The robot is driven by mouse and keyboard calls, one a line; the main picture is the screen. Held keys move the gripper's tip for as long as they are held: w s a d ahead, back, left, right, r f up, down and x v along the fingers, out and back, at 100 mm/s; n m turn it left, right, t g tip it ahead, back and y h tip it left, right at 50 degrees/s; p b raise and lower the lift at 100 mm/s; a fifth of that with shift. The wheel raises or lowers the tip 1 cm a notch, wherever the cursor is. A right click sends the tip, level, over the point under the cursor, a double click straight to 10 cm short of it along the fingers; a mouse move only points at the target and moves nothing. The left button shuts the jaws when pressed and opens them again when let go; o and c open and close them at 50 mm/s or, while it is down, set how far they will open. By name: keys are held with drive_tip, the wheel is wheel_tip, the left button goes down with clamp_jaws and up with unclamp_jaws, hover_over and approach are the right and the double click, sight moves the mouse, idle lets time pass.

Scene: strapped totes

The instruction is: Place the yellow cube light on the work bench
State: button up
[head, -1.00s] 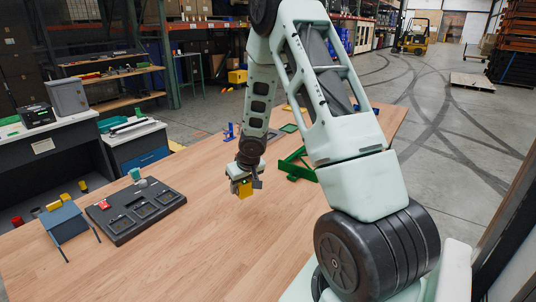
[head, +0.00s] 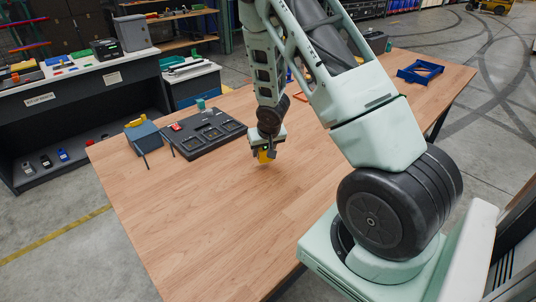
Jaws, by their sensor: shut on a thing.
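The yellow cube light (head: 263,156) is between the fingers of my gripper (head: 264,152), which is shut on it. It hangs just over the wooden top of the work bench (head: 220,210). A gap below it is hard to judge, so I cannot tell whether it touches the wood. The gripper points down, right of the black tray. Part of the cube is hidden by the fingers.
A black compartment tray (head: 208,135) holding small parts lies on the bench, with a small blue-grey box (head: 145,137) at its left. A blue bracket (head: 420,71) lies at the far right. The bench's front and middle are bare. A shelf unit (head: 75,85) stands behind left.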

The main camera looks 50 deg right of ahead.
sight(264, 158)
drive_tip(key=shift+f, duration=2)
drive_tip(key=shift+f, duration=0.2)
drive_tip(key=o, duration=1.2)
drive_tip(key=shift+o, duration=0.2)
drive_tip(key=shift+r, duration=0.15)
